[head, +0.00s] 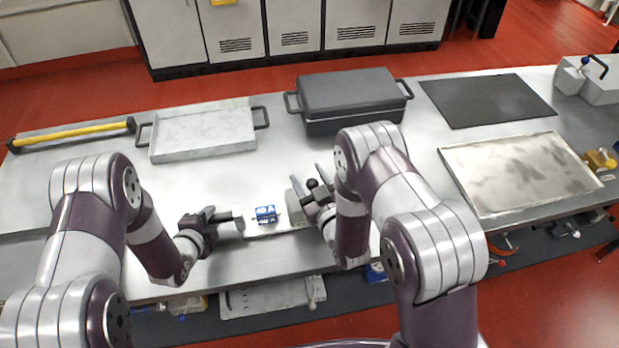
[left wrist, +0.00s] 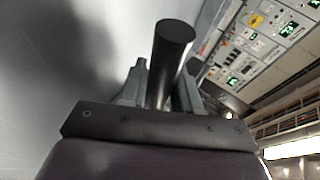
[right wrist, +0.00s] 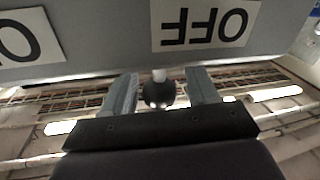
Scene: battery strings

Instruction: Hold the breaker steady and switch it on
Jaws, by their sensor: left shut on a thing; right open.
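The breaker (head: 291,223) is a pale grey box with a blue-and-white label on top, lying on the bench between my two grippers. My left gripper (head: 238,220) is at its left side, shut on a dark round handle (left wrist: 170,50) that sticks up between the fingers in the left wrist view. My right gripper (head: 313,193) is open at the breaker's right side. In the right wrist view the black ball knob of the lever (right wrist: 158,94) sits between the open fingers. An OFF plate (right wrist: 205,24) shows upside down above it, with another plate cut off at left.
A grey tray (head: 158,145) and a dark lidded case (head: 350,95) stand behind the breaker. A black mat (head: 488,100) and a shallow metal tray (head: 455,165) lie to the right. A yellow bar (head: 75,133) lies at the far left. Bench in front is mostly clear.

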